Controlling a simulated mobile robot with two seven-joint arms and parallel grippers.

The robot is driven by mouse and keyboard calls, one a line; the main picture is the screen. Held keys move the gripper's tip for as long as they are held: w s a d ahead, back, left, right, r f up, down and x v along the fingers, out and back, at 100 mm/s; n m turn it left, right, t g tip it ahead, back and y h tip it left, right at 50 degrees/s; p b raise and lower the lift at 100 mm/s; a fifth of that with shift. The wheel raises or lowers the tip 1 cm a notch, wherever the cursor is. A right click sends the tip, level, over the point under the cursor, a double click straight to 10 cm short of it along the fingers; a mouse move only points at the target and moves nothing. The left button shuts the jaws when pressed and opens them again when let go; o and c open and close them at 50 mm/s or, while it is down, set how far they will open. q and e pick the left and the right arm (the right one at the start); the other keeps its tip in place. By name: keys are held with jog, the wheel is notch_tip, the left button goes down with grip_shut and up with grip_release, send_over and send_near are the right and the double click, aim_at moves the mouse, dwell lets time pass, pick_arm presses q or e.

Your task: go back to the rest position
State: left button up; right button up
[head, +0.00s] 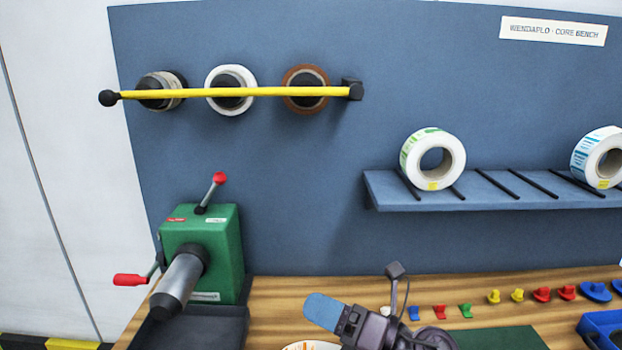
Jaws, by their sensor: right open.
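My right gripper (326,311) comes in at the bottom centre of the head view, with a blue pad at its tip pointing left. It is open, and nothing shows between its fingers. It is in front of the wooden bench, and a white round thing (310,346) is partly visible just below its tip, cut off by the frame edge. I cannot tell the gap between them. My left gripper is not in view.
A green rewinder (222,240) with a grey spindle and red-knobbed levers stands at left. A yellow bar (230,92) crosses three rolls on the blue wall. A shelf (440,200) holds two label rolls. Small coloured pieces (517,295) line the bench (290,289); a blue bin (603,322) sits far right.

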jog(key=s+d+f+m+t+h, duration=0.1)
jog(key=d+f+m+t+h, duration=0.35)
jog(key=d+m+h, duration=0.8)
jog(key=s+d+f+m+t+h, duration=0.1)
jog(key=d+f+m+t+h, duration=0.5)
jog(key=m, duration=1.2)
jog(key=s+d+f+m+g, duration=0.3)
jog(key=s+f+g, duration=0.15)
jog(key=s, duration=0.25)
jog(key=s+d+f+m+g+h, duration=0.1)
jog(key=s+d+f+m+g, duration=0.15)
jog(key=s+f+g, duration=0.35)
jog(key=s+d+f+m+g, duration=0.2)
jog(key=s+m+g, duration=0.2)
jog(key=s, duration=0.4)
jog(key=w+f+n+t, duration=0.1)
jog(key=w+f+t, duration=0.6)
jog(key=f, duration=0.2)
jog(key=shift+w+f+t, duration=0.2)
jog(key=shift+f+t, duration=0.15)
jog(key=shift+t, duration=0.05)
